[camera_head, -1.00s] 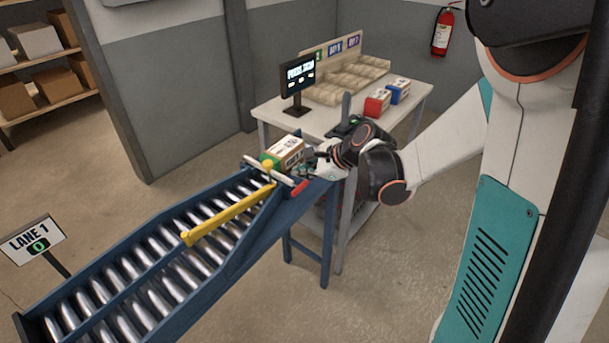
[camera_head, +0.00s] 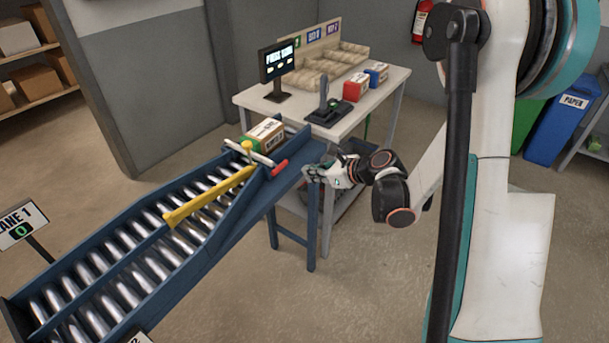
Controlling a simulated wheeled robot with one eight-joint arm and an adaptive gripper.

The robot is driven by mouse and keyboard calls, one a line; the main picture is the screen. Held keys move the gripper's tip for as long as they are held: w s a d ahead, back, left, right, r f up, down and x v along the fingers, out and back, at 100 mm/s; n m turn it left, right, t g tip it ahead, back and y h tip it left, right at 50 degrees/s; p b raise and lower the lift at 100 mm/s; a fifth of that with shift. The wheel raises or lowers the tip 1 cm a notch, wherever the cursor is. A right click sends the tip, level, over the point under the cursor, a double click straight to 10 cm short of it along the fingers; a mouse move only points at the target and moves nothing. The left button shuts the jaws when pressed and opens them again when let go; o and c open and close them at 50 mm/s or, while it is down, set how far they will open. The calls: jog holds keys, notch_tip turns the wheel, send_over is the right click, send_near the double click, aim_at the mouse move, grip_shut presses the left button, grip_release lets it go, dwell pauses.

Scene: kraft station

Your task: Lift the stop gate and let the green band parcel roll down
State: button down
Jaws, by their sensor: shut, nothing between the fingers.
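The green band parcel (camera_head: 265,134), a brown box with a green band on its left end, sits at the top of the blue roller conveyor. The stop gate (camera_head: 262,158), a pale bar with a red end, lies across the lane just below the parcel. The parcel is behind the gate; whether they touch I cannot tell. My gripper (camera_head: 309,174) is shut and empty, to the right of the conveyor's upper end, apart from the red end of the gate. Its fingertips are small in this view.
A yellow diverter arm (camera_head: 208,197) lies over the rollers (camera_head: 150,252). Behind stands a white table (camera_head: 386,88) with a monitor (camera_head: 277,63), a black device (camera_head: 324,112), a red parcel (camera_head: 356,87) and a blue parcel (camera_head: 376,74). Open floor lies right of the conveyor.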

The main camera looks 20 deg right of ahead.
aim_at(285, 175)
jog(key=b+x, duration=0.3)
jog(key=x, duration=0.6)
jog(key=shift+f, duration=0.1)
